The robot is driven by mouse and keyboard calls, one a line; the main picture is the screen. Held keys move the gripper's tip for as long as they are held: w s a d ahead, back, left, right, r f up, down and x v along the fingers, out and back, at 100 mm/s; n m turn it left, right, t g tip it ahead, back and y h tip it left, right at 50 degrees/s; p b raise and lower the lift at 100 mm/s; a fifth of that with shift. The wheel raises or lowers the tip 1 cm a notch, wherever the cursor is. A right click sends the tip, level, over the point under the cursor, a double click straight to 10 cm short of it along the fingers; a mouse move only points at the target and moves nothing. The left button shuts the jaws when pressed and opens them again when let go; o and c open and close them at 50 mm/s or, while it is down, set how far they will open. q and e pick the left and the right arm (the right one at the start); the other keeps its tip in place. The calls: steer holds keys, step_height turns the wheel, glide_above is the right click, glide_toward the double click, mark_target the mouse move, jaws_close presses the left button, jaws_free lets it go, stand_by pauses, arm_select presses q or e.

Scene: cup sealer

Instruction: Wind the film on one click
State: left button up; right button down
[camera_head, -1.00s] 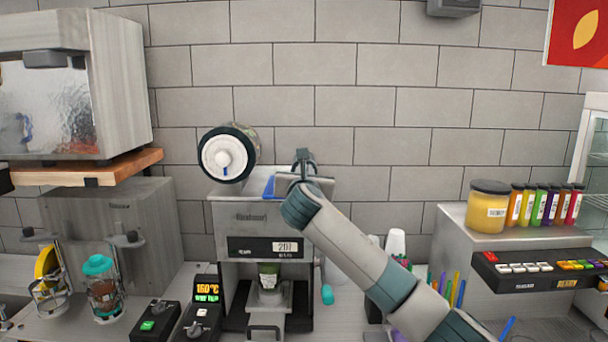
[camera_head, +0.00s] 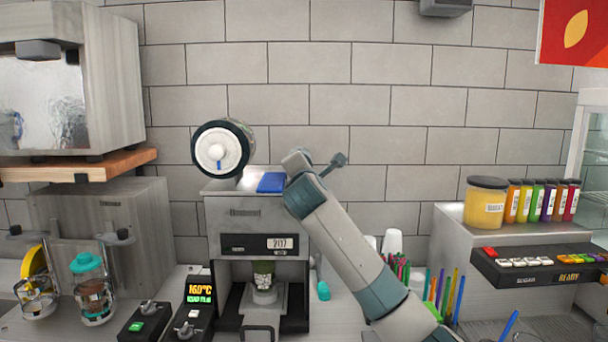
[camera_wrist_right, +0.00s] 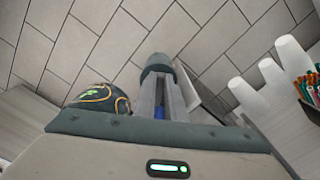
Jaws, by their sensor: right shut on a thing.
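The cup sealer (camera_head: 227,222) stands on the counter in the head view. A film roll (camera_head: 222,148) with a white end hub is mounted on its top left; its printed side shows in the wrist view (camera_wrist_right: 95,98). My right arm reaches over the machine's top right. In the wrist view, my right gripper (camera_wrist_right: 160,85) is shut on a dark teal knob (camera_wrist_right: 157,64) at its fingertips. In the head view, the fingertips are hard to make out behind the wrist. My left gripper is out of view.
A blue pad (camera_head: 271,182) lies on the sealer's top. A teal-ended crank handle (camera_head: 323,291) hangs at its right side. A control box (camera_head: 198,305) stands at the front left. White cups (camera_head: 392,243) and colored straws (camera_head: 448,290) stand to the right.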

steer(key=shift+f+m+b, duration=0.4)
steer(key=shift+m+b, duration=0.55)
steer(key=shift+m, duration=1.1)
steer(key=shift+f+m+b, duration=0.45)
steer(key=shift+m+b, duration=0.55)
steer(key=shift+m, duration=1)
steer(key=shift+f+m+b, duration=0.4)
steer(key=shift+m+b, duration=0.55)
steer(key=shift+m, duration=1.1)
steer(key=c, duration=1.8)
jaws_free()
steer(key=shift+r, duration=0.1)
steer(key=shift+s, duration=0.15)
